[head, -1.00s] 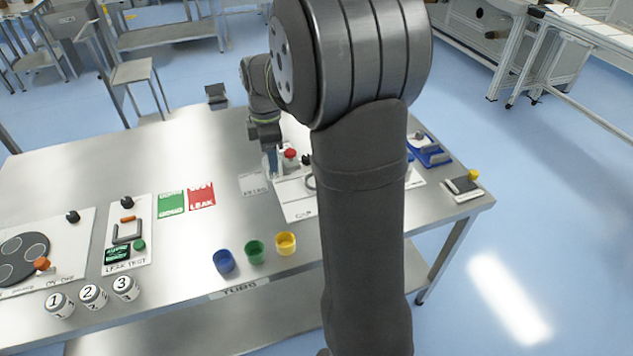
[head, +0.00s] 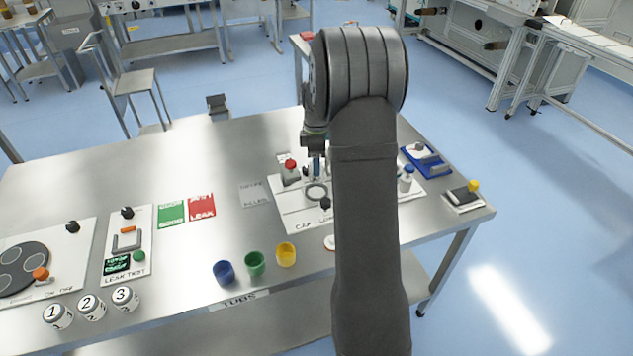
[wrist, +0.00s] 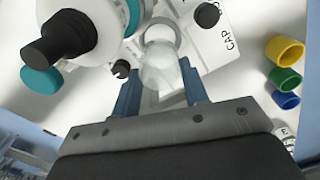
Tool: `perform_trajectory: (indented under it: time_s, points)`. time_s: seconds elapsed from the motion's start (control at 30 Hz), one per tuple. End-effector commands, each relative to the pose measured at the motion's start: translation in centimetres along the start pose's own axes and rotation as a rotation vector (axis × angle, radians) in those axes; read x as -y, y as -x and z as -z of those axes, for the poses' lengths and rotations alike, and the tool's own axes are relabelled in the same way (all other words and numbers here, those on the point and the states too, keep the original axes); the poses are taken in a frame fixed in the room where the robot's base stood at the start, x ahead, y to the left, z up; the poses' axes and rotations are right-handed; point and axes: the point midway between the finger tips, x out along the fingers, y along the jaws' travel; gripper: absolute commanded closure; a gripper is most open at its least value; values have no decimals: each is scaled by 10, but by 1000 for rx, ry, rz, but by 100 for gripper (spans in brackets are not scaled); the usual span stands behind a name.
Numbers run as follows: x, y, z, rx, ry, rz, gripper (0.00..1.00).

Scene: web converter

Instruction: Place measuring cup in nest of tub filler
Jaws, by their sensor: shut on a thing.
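My gripper (head: 316,168) is over the white station board (head: 288,212) in the head view, partly hidden by my arm. In the wrist view its two blue fingers (wrist: 159,82) are shut on the clear measuring cup (wrist: 161,72), one on each side. A pale grey ring (wrist: 162,31), which looks like the nest, shows just beyond the cup. In the head view a grey ring (head: 317,192) lies on the board just in front of my gripper. I cannot tell whether the cup touches the board. The large white cylinder with teal parts and a black knob (wrist: 60,40) stands close left in the wrist view.
A red-topped bottle (head: 290,172) stands left of my gripper and a blue-capped one (head: 406,180) right. Blue (head: 224,272), green (head: 255,264) and yellow tubs (head: 286,255) stand at the front edge.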

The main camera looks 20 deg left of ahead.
Motion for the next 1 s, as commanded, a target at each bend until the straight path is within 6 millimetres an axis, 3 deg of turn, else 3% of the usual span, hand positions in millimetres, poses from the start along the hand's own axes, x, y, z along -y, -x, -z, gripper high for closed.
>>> perform_trajectory:
  time_s: [0.5, 0.87, 0.9, 1.0]
  points:
    - [0, -58, 0, 0, 0, 0, 78]
    - [0, -62, 0, 0, 0, -1, 78]
    - [0, -62, 0, 0, 0, -1, 54]
    - [0, -62, 0, 0, 0, -1, 38]
